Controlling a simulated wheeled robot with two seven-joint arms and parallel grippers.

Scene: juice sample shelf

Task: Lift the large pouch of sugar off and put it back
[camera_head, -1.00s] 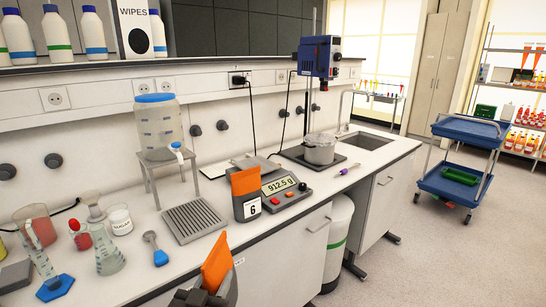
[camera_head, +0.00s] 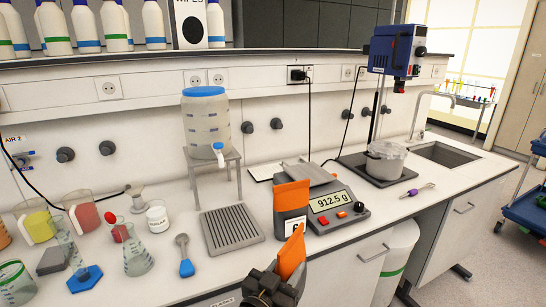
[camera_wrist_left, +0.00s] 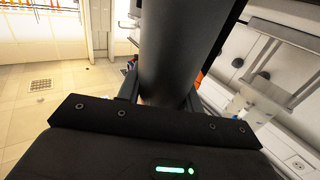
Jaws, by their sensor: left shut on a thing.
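My left gripper (camera_head: 270,288) is at the bottom edge of the head view, in front of the bench. The balance (camera_head: 345,219) reads 912.5 g. My right gripper is not in view.
A slotted grey drain tray (camera_head: 231,231) and a blue-ended scoop (camera_head: 185,258) lie left of the standing pouch. Glass flasks (camera_head: 137,258) and beakers crowd the left. A stirrer with a pot (camera_head: 384,163) stands right of the balance. The bench front right of the balance is mostly clear.

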